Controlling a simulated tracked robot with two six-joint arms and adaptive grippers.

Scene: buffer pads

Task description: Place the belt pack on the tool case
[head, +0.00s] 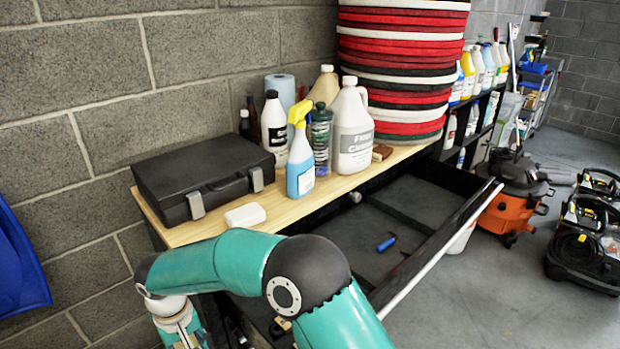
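The black tool case (205,176) lies shut on the left end of the wooden bench top, its two grey latches facing front. A small white rounded block (245,215) lies on the wood just in front of the case, apart from it; I cannot tell whether it is the belt pack. Nothing else in view is clearly a belt pack. Nothing rests on the case lid. One teal arm of mine crosses the foreground, bent at a dark elbow, with its wrist low at the left.
A blue spray bottle (300,160) and a white jug (352,130) stand right of the case, with more bottles behind. Red and black pads (400,70) are stacked at the back. An open drawer (440,237) juts out in front, holding a small blue-handled item (386,243).

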